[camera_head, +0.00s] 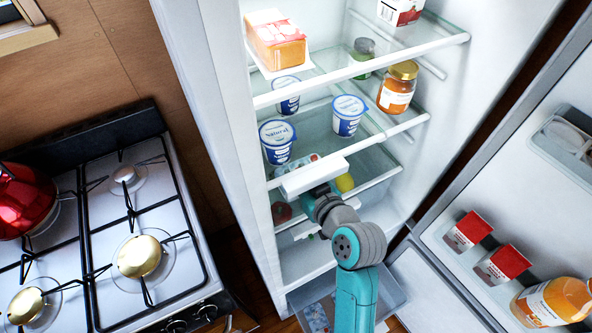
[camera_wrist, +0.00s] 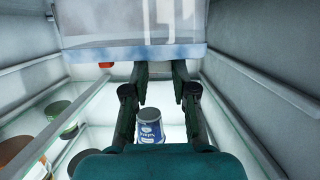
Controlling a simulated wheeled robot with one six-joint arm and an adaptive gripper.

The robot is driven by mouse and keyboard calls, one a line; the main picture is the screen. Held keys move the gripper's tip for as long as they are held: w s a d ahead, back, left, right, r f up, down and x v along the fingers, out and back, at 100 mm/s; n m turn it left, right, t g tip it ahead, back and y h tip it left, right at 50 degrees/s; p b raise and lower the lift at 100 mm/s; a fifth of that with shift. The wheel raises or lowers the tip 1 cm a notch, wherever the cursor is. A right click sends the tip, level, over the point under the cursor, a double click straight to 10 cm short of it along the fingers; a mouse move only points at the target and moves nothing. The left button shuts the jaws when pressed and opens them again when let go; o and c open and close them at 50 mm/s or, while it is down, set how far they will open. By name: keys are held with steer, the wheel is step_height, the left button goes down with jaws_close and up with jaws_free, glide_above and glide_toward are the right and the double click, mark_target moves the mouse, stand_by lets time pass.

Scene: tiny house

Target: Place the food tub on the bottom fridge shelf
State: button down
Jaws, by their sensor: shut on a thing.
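My gripper (camera_wrist: 162,72) is shut on a pale food tub (camera_wrist: 135,54), whose bluish rim fills the top of the wrist view between the dark fingertips. In the head view the tub (camera_head: 316,176) shows as a white slab at the end of my arm, inside the open fridge (camera_head: 222,120) and overlapping the shelf below the yogurt cups. The fingers are hidden there behind my wrist. The tub is held off the shelves, as far as I can tell. The bottom fridge shelf (camera_head: 303,262) is seen low in the head view, partly hidden by my arm.
Yogurt cups (camera_head: 277,142) and an orange jar (camera_head: 397,88) stand on shelves above and beside the tub. A yellow fruit (camera_head: 345,183) and a red item (camera_head: 281,212) are close to my gripper. A clear drawer (camera_head: 392,290) sits below. The open door is at right.

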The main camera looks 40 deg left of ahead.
steer(key=shift+w+a+r, duration=0.1)
steer(key=shift+w+a, duration=0.15)
steer(key=shift+a, duration=0.35)
steer(key=shift+f, duration=0.2)
steer(key=c, duration=0.9)
jaws_free()
steer(key=shift+f, duration=0.1)
